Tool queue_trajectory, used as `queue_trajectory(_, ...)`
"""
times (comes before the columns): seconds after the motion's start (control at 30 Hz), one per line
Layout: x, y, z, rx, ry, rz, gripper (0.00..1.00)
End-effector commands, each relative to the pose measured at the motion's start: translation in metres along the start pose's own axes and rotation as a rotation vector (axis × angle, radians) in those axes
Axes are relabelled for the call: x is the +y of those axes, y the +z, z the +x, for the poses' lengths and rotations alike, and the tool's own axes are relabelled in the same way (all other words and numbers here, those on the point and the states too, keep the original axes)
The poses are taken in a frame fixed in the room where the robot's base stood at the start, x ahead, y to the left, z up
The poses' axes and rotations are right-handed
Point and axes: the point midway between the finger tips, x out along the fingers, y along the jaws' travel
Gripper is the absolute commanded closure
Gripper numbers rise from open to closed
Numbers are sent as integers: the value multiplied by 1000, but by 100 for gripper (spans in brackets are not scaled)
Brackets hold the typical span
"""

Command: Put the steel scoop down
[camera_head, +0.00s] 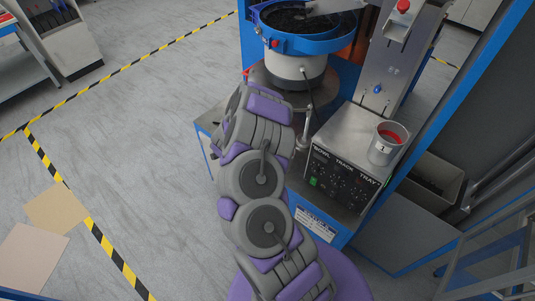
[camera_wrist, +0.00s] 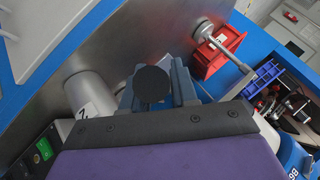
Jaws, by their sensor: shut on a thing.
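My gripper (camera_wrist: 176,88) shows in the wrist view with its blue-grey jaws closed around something. A dark round end (camera_wrist: 152,85) sits at the jaws and faces the camera; it appears to be the handle end of the steel scoop. The rest of the scoop is hidden behind the jaws. In the head view my arm reaches up toward the bowl machine, and its own links hide the gripper.
A blue-rimmed bowl feeder (camera_head: 345,44) stands at the back. A control box (camera_head: 345,165) carries a cup marked 1 (camera_head: 383,150), also in the wrist view (camera_wrist: 92,97). A red bin (camera_wrist: 218,52) and blue bins (camera_wrist: 262,78) sit beyond the gripper. Open floor lies left.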

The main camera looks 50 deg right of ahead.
Motion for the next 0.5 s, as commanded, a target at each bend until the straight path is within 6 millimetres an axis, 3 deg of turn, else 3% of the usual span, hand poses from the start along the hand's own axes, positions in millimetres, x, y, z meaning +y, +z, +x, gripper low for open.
queue_trajectory(0.3,31,22,36,16,8,8,100)
queue_trajectory(0.5,38,29,45,15,6,10,100)
